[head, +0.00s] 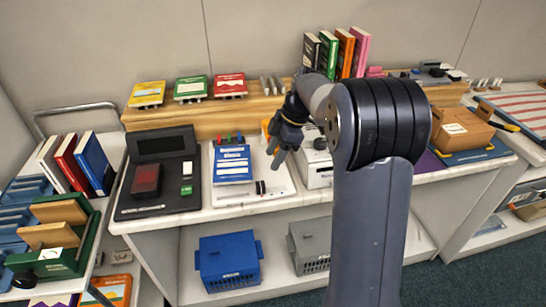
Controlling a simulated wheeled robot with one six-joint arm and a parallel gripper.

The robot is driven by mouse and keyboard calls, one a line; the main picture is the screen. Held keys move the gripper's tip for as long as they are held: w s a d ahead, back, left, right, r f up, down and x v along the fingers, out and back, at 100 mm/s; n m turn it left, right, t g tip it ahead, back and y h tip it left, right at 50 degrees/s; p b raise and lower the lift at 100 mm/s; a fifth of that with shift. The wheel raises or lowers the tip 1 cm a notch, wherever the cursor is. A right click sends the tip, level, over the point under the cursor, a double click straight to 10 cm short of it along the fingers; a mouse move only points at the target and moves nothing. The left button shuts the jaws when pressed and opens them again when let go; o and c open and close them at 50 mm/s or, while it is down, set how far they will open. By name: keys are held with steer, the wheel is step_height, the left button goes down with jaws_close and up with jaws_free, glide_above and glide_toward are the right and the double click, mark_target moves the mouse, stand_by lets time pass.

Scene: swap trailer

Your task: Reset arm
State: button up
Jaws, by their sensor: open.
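My gripper (278,152) is in the head view, near the middle of the picture. It is open, and nothing shows between its fingers. It hangs above the right side of a white board (279,188) on the counter. A blue book (232,164) lies on that board, to the left of my gripper and apart from it. My arm rises from the bottom right and hides part of the counter and shelf behind it.
A black tray (130,209) with a dark red block stands left of the board. A wooden ledge (220,123) at the back holds several books. A white box (318,172) is right of my gripper. A blue basket (228,259) stands on the lower shelf. A side rack stands at left.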

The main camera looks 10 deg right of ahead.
mark_target(260, 184)
steer(key=x, duration=1.1)
steer(key=d+p, duration=0.1)
steer(key=d, duration=0.1)
steer(key=d+p, duration=0.1)
steer(key=d, duration=0.1)
steer(key=shift+d+r, duration=0.1)
steer(key=shift+r, duration=0.15)
steer(key=shift+d+f+p, duration=0.15)
steer(key=shift+d+p, duration=0.15)
steer(key=shift+d, duration=0.35)
steer(key=shift+a, duration=0.1)
